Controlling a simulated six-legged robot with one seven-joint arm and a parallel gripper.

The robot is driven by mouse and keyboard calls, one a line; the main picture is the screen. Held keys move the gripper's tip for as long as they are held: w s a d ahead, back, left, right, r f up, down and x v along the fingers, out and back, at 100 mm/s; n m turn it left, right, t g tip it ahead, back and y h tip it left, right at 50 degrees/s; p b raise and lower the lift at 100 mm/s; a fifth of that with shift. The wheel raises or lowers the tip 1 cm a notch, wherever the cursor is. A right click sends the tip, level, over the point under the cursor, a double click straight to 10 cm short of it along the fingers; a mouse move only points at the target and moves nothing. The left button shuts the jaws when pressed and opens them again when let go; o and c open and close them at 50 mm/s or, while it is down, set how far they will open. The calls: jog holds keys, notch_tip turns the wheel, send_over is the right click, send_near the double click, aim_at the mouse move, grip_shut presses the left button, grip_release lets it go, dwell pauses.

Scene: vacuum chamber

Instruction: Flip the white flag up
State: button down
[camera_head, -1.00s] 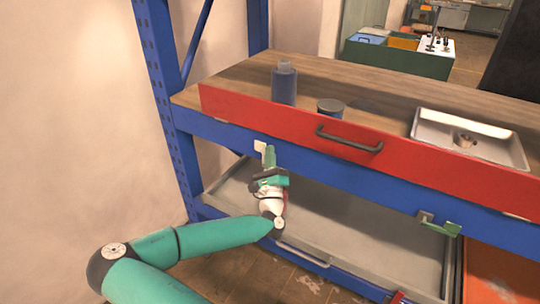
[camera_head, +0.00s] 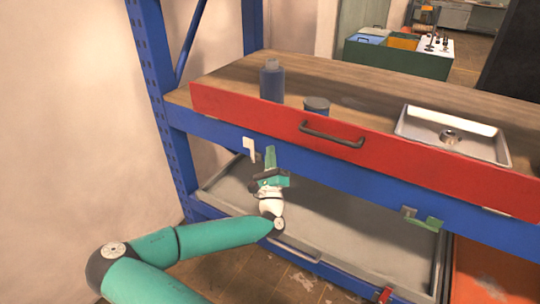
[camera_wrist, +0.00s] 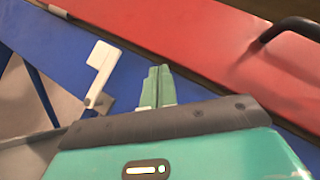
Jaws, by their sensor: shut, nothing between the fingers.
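The white flag (camera_head: 249,147) is a small white plate on the blue beam below the left end of the red drawer front. In the wrist view the white flag (camera_wrist: 103,58) stands upright, its wide part at the top and its narrow stem running down to a small base. My gripper (camera_head: 270,155) is just right of the flag, with a gap between them. In the wrist view the green fingers of my gripper (camera_wrist: 157,75) are together and empty, pointing up along the blue beam. The flag is not hidden.
The red drawer front (camera_head: 300,135) with a dark handle (camera_head: 331,134) is above the beam. A green flag (camera_head: 426,220) is mounted farther right on the beam. A blue bottle (camera_head: 272,82), a dark jar (camera_head: 316,106) and a metal tray (camera_head: 452,135) stand on top. A blue post (camera_head: 158,110) is at left.

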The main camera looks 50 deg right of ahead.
jog(key=s+a, duration=0.6)
jog(key=s, duration=0.1)
jog(key=shift+s+f, duration=0.1)
jog(key=shift+s, duration=0.05)
dwell(0.4)
